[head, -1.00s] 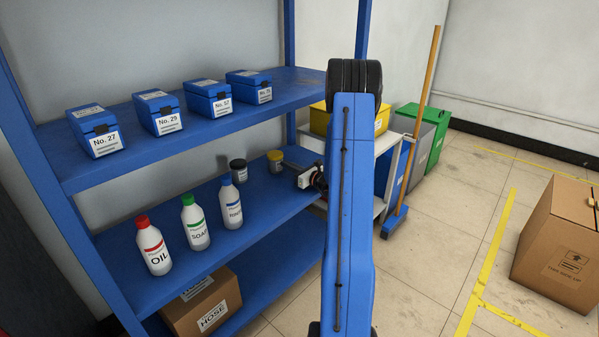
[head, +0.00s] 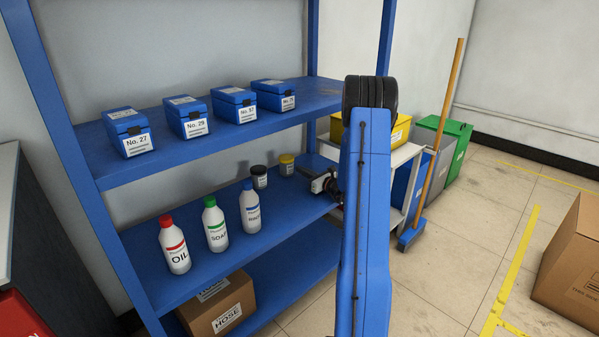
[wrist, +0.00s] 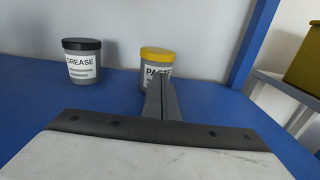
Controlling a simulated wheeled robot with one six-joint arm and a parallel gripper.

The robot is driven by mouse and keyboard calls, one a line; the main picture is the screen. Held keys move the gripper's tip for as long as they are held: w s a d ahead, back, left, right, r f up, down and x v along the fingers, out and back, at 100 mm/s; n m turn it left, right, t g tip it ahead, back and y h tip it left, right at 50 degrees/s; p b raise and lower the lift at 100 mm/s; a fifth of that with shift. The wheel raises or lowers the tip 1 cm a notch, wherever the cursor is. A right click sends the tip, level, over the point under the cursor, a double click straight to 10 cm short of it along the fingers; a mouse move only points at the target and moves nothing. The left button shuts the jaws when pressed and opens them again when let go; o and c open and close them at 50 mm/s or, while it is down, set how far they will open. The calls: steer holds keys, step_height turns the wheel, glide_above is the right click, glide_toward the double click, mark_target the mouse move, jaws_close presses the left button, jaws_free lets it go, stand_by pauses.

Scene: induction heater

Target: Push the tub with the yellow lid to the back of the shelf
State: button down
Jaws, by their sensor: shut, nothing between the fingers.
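The tub with the yellow lid (wrist: 157,64) stands upright on the blue middle shelf in the wrist view, its label partly reading "PASTE". It also shows in the head view (head: 287,166), to the right of the black-lidded tub. My gripper (wrist: 161,88) is shut and empty, with its fingers pointing at the yellow-lidded tub. The fingertips overlap the tub's lower right front in the wrist view; I cannot tell whether they touch it. In the head view my gripper (head: 318,186) is over the right end of the shelf (head: 205,276), partly hidden by my arm.
The black-lidded GREASE tub (wrist: 83,60) stands left of the yellow-lidded one, with a gap between. OIL (head: 174,245), SOAP (head: 215,225) and a blue-capped bottle (head: 250,207) stand further left. A shelf post (wrist: 257,40) rises on the right. Blue boxes (head: 183,117) fill the shelf above.

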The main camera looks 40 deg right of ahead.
steer(key=s, duration=0.7)
steer(key=s+d, duration=0.1)
steer(key=s, duration=0.3)
steer(key=shift+s, duration=0.15)
steer(key=shift+s, duration=0.15)
